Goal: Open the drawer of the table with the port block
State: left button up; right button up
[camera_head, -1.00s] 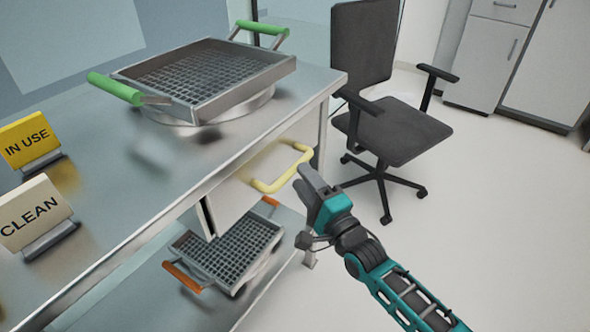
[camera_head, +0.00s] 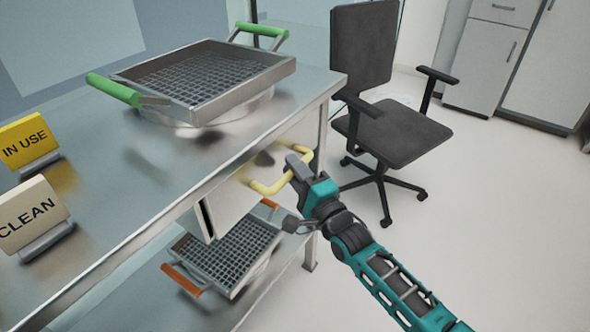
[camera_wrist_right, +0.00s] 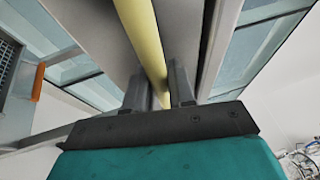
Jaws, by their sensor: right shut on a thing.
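The drawer (camera_head: 232,203) sits under the steel table top (camera_head: 120,200), its pale front facing the right. A yellow bar handle (camera_head: 267,187) is fixed to that front. My right gripper (camera_head: 294,165) is at the handle and is shut on it. In the right wrist view the yellow handle (camera_wrist_right: 146,45) runs between the two dark fingers (camera_wrist_right: 160,92). The drawer looks closed or nearly so; I cannot tell exactly. No port block can be made out. My left gripper is not in view.
A mesh tray with green handles (camera_head: 187,115) stands on the table top. Yellow "IN USE" (camera_head: 25,142) and cream "CLEAN" (camera_head: 30,212) signs stand at the left. An orange-handled tray (camera_head: 205,268) sits on the lower shelf. A black chair (camera_head: 385,130) stands behind; the floor at right is clear.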

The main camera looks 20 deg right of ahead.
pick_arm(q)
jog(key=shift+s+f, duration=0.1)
pick_arm(e)
grip_shut()
jog(key=shift+d, duration=0.1)
jog(key=shift+s+d, duration=0.15)
jog(key=shift+s, duration=0.1)
pick_arm(q)
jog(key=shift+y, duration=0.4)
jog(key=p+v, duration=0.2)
jog(key=p, duration=0.1)
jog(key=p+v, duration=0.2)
jog(key=p, duration=0.1)
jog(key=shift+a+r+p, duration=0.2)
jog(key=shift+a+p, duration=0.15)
pick_arm(e)
jog(key=s+d, duration=1.3)
jog(key=s, duration=0.4)
jog(key=shift+s+d, duration=0.35)
jog(key=shift+d, duration=0.05)
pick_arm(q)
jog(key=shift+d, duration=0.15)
pick_arm(e)
jog(key=o, duration=0.6)
grip_release()
